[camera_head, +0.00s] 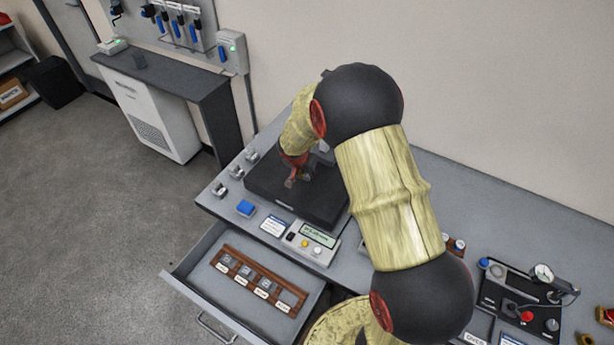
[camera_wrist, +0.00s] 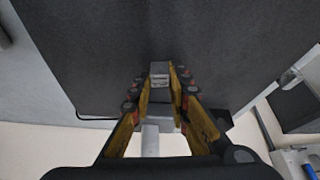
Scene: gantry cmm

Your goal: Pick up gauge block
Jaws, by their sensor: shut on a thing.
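My gripper (camera_wrist: 161,82) is shut on a small grey metal gauge block (camera_wrist: 159,69), which sits between its fingertips in the wrist view. In the head view my gripper (camera_head: 292,178) is over the black plate (camera_head: 262,185) on the bench. The arm hides part of the plate there, and the block is too small to make out clearly. I cannot tell whether the block touches the plate. A wooden rack (camera_head: 236,273) with several labelled slots and small grey blocks lies in the open drawer.
The drawer (camera_head: 200,268) stands open at the bench front. A control box (camera_head: 313,238) with a display and a blue item (camera_head: 246,208) sit before the plate. A gauge stand (camera_head: 541,273) is at right. A grey side counter (camera_head: 165,78) stands behind. Floor is clear at left.

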